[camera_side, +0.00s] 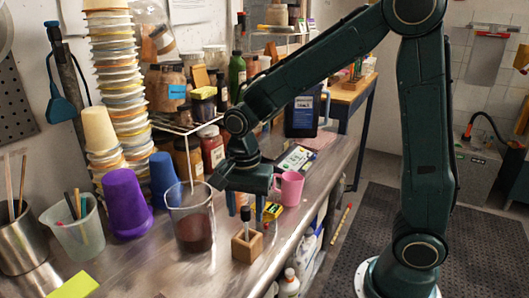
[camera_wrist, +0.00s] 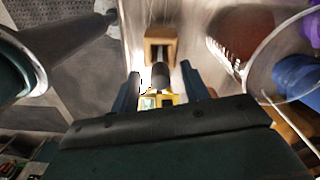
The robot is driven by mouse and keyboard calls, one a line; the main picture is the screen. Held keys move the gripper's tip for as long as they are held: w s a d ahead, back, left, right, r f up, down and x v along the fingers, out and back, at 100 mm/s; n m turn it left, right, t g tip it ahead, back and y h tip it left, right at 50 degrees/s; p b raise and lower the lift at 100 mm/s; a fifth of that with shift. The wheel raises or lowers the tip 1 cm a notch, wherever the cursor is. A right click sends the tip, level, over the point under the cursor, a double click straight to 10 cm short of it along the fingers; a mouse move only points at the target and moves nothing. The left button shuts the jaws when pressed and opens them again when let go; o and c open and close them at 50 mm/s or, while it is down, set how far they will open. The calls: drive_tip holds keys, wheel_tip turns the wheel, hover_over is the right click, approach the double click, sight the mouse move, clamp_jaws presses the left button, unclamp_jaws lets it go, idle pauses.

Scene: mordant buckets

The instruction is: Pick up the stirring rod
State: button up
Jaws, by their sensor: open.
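The stirring rod (camera_side: 246,214), as I take it, is the slim upright piece with a dark, thick top in a small wooden block (camera_side: 247,246) near the bench's front edge. In the wrist view its dark top (camera_wrist: 160,76) shows end-on in front of the block (camera_wrist: 160,40). My gripper (camera_side: 245,210) points down over the block, with its blue fingers apart. In the wrist view the fingers (camera_wrist: 160,72) stand on either side of the rod's top, with gaps visible. Whether either finger touches it is unclear. The rod's lower end is hidden in the block.
A glass beaker of dark red-brown liquid (camera_side: 192,230) stands close left of the block. A pink mug (camera_side: 291,188) stands behind, to the right. Purple (camera_side: 126,203) and blue (camera_side: 164,178) cups and a white wire rack (camera_side: 174,126) are farther left and back.

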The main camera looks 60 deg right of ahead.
drive_tip(key=shift+f, duration=0.35)
clamp_jaws()
drive_tip(key=shift+r, duration=0.2)
idle(0.3)
wheel_tip(320, 180, up, 20)
drive_tip(key=shift+f, duration=0.15)
idle(0.5)
idle(0.5)
